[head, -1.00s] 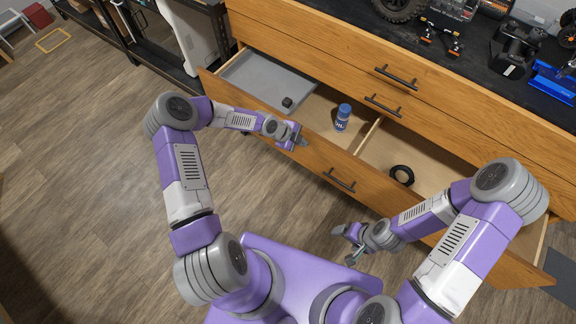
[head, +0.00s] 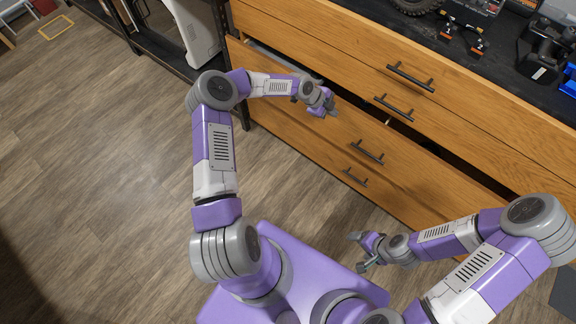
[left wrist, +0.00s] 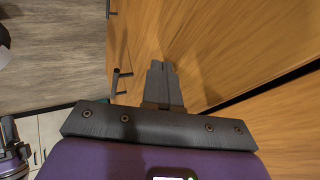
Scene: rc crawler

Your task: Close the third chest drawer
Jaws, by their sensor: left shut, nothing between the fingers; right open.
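The third chest drawer (head: 310,122) has a wooden front with a dark bar handle (head: 367,152). Its front stands slightly out from the chest, with a narrow dark gap along its top edge and a sliver of grey interior at the left. My left gripper (head: 333,110) is shut and empty at the drawer front, left of the handle. In the left wrist view, its fingers (left wrist: 164,84) lie over the wooden front; whether they touch cannot be told. My right gripper (head: 360,251) is open and empty, low in front of the chest, apart from it.
Two upper drawers with handles (head: 410,78) are shut, and a lower drawer handle (head: 356,178) is below. Tools and vehicle parts stand on the dark chest top (head: 425,30). A black shelf rack (head: 160,57) stands left of the chest. The wooden floor (head: 110,150) is clear.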

